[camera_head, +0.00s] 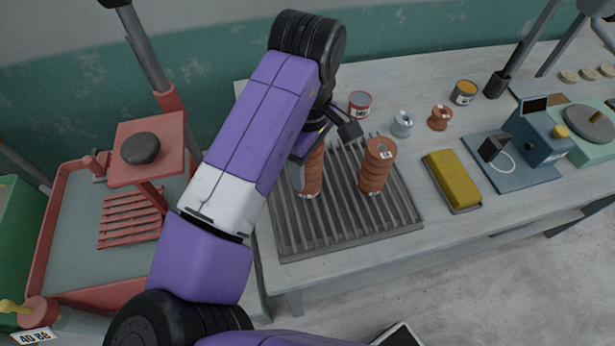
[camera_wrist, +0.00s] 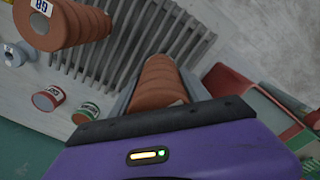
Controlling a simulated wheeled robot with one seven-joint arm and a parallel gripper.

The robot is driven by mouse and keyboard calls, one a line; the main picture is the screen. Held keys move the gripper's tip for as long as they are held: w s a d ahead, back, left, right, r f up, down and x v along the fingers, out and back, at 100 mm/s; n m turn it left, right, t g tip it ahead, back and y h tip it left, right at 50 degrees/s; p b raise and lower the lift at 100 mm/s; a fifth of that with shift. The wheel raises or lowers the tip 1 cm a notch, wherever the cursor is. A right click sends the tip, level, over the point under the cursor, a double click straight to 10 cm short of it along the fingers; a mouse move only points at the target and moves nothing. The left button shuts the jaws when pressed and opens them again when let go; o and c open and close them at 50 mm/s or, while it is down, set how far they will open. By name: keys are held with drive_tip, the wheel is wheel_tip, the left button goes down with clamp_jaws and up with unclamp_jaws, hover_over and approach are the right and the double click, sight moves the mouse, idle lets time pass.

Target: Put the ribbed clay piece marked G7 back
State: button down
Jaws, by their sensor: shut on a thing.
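A ribbed terracotta clay piece (camera_head: 312,172) is upright at the slatted grey rack (camera_head: 290,240), partly behind my arm. My gripper (camera_wrist: 160,85) is shut on it, with a finger on each side of the ribbed body in the wrist view. Its top is hidden by my gripper and I see no readable mark on it. I cannot tell whether its foot touches the slats. A second ribbed clay piece (camera_head: 378,168) stands upright on the rack to the right, apart from it. That piece has a white label on top, which also shows in the wrist view (camera_wrist: 42,7), too small to read surely.
A red-labelled tin (camera_head: 360,104), a grey spool (camera_head: 402,123) and a brown spool (camera_head: 439,117) stand behind the rack. A yellow block (camera_head: 452,180) lies right of it. A red-framed cart (camera_head: 62,215) stands left. The rack's front right slats are bare.

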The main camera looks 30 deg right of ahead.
sight(307, 181)
drive_tip(key=shift+f, duration=2.6)
drive_tip(key=shift+f, duration=0.15)
drive_tip(key=c, duration=0.5)
unclamp_jaws()
wheel_tip(307, 181, up, 12)
drive_tip(key=shift+r+b, duration=0.2)
drive_tip(key=shift+b, duration=0.2)
